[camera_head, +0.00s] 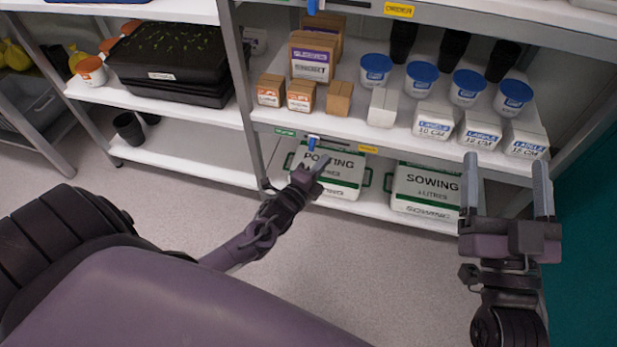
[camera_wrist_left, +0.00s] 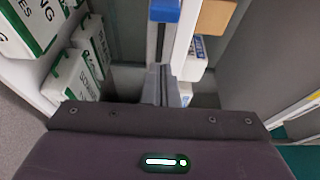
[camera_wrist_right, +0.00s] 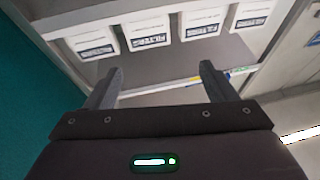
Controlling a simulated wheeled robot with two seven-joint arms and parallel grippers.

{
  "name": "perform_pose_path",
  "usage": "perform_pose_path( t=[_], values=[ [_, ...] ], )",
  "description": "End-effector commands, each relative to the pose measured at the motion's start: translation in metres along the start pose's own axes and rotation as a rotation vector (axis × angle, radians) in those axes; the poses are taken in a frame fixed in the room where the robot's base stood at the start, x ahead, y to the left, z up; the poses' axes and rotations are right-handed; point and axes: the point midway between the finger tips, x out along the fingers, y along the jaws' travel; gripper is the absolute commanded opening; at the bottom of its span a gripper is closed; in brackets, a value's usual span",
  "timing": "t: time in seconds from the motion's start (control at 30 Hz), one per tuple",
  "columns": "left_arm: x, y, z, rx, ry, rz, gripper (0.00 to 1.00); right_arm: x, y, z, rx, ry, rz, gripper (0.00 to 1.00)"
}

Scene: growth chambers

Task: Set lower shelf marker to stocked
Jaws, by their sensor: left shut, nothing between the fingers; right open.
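The lower shelf marker is a blue slider (camera_head: 313,142) on the front edge of the middle shelf. It sits between a green label (camera_head: 285,132) on its left and a yellow label (camera_head: 368,149) on its right, nearer the green one. My left gripper (camera_head: 323,161) is shut and empty, its tips just below and slightly right of the slider. In the left wrist view the blue slider (camera_wrist_left: 165,10) shows beyond the closed fingers (camera_wrist_left: 162,82); I cannot tell whether they touch. My right gripper (camera_head: 506,165) is open and empty, in front of the shelf at the right.
A second blue slider (camera_head: 312,6) is on the shelf edge above, with a yellow label (camera_head: 399,10) to its right. Cartons, tubs and label boxes (camera_head: 434,121) stand on the middle shelf. Potting (camera_head: 340,180) and sowing (camera_head: 425,195) bins stand below. A shelf post (camera_head: 243,90) rises left of the slider.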

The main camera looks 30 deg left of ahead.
Motion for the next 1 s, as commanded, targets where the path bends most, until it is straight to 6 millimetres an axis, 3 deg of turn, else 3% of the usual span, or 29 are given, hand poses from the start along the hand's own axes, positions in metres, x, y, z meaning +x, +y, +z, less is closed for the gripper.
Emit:
perform_pose_path(
  t=[0.3,0.5,0.7,1.0],
  values=[
    [-0.038,-0.001,0.0,0.0,0.001,0.004,0.0,-0.023,-0.004,0.074,0.018,-0.365,-0.001,0.78],
    [-0.056,-0.001,-0.001,0.0,0.001,0.002,0.0,-0.042,-0.007,0.107,0.026,-0.537,-0.004,0.78],
    [-0.064,0.0,-0.001,0.0,0.001,0.0,0.0,-0.054,-0.008,0.122,0.03,-0.618,-0.005,0.78],
    [-0.065,0.0,-0.001,0.0,0.001,0.0,0.0,-0.056,-0.009,0.124,0.031,-0.63,-0.006,0.78]
  ],
)
